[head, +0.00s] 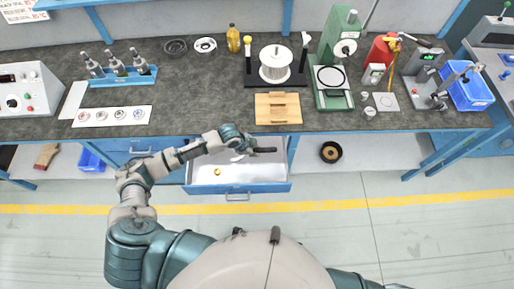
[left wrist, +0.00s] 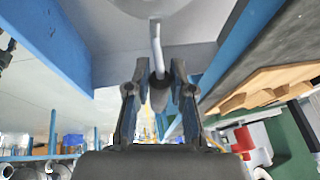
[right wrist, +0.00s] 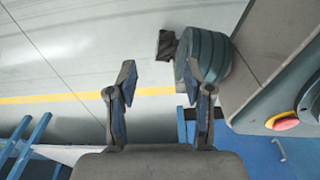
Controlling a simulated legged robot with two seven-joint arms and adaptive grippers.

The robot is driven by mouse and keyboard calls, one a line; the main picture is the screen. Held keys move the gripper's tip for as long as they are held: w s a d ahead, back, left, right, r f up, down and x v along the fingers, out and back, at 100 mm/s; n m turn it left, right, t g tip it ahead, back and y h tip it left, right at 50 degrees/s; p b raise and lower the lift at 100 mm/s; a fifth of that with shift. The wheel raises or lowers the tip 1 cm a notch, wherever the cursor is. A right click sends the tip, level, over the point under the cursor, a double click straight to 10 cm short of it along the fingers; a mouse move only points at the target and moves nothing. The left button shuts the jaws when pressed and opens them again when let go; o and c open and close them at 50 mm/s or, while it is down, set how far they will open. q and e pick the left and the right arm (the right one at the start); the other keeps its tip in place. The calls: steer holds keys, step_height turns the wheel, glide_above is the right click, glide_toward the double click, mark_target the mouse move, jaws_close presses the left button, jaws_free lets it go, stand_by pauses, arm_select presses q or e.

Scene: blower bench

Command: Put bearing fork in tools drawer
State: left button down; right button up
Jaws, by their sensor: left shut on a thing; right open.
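The tools drawer (head: 258,186) stands open below the front edge of the bench. My left gripper (head: 262,150) is over the back part of the drawer, close under the bench edge. In the left wrist view it (left wrist: 158,92) is shut on the dark handle of what looks like the bearing fork (left wrist: 157,88). A thin pale shaft runs from the handle away from the fingers; its far end is hard to make out. My right gripper (right wrist: 160,85) is open and empty in its wrist view, above the floor. It does not show in the head view.
A small gold ring (head: 217,172) lies in the drawer. Above the drawer, a wooden block (head: 278,108) sits near the bench edge. The bench (head: 205,105) also carries a green press (head: 335,60) and a blue tool rack (head: 122,77). Floor in front is clear.

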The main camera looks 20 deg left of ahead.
arm_select(q)
steer(key=f+b, duration=0.1)
steer(key=f, duration=0.3)
steer(key=f+b, duration=0.1)
steer(key=f, duration=0.1)
steer(key=shift+d+f+b, duration=0.1)
steer(key=shift+d+b, duration=0.25)
steer(key=shift+d, duration=0.05)
steer(key=f+b, duration=0.1)
steer(key=f, duration=0.1)
steer(key=a+f+b, duration=0.1)
steer(key=f, duration=0.1)
steer(key=shift+a+f, duration=0.1)
steer(key=shift+f, duration=0.05)
steer(key=shift+d+f+b, duration=0.4)
steer(key=shift+d+f, duration=0.05)
steer(key=shift+f, duration=0.25)
steer(key=shift+a, duration=0.3)
steer(key=c, duration=0.9)
jaws_free()
steer(key=shift+a, duration=0.1)
steer(key=shift+c, duration=0.2)
arm_select(e)
steer(key=w+a+r, duration=0.2)
steer(key=w+r, duration=0.6)
steer(key=w, duration=0.4)
steer(key=shift+w+a+t, duration=0.2)
steer(key=shift+a+t, duration=0.05)
steer(key=shift+t, duration=0.15)
